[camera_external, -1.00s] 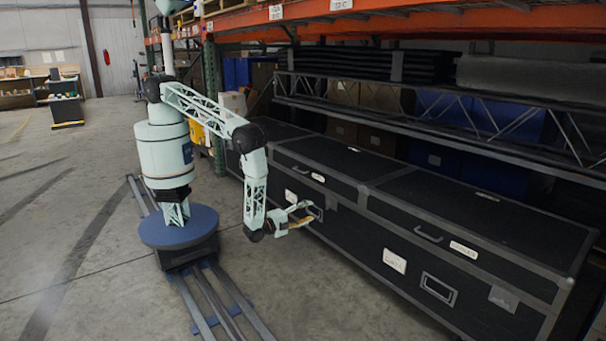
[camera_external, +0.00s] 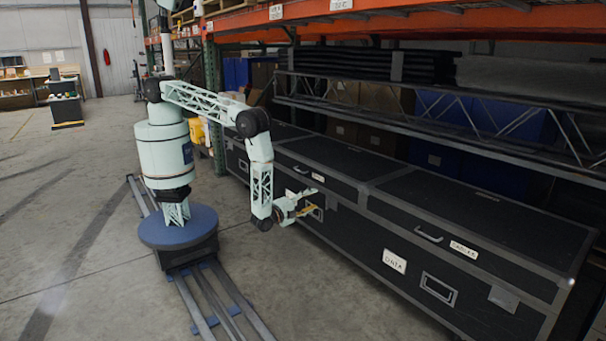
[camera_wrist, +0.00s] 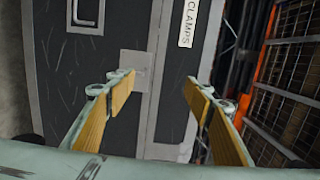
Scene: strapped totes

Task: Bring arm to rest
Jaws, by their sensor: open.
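My gripper (camera_external: 311,200) is at the end of my bent arm, in front of the left part of the long black case (camera_external: 345,229). In the wrist view its two fingers with tan pads (camera_wrist: 164,88) stand wide apart with nothing between them. Beyond them the wrist view shows the dark case front (camera_wrist: 95,60) with a metal corner plate and a white label reading CLAMPS (camera_wrist: 188,22). I cannot tell from these views how small the gap between fingertips and case is.
My rail (camera_external: 222,300) runs along the floor beside the cases. An orange shelf beam (camera_external: 400,22) and a truss shelf (camera_external: 430,115) hang above the cases. Bare concrete floor (camera_external: 80,230) lies open at left. A workbench (camera_external: 65,100) stands far back.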

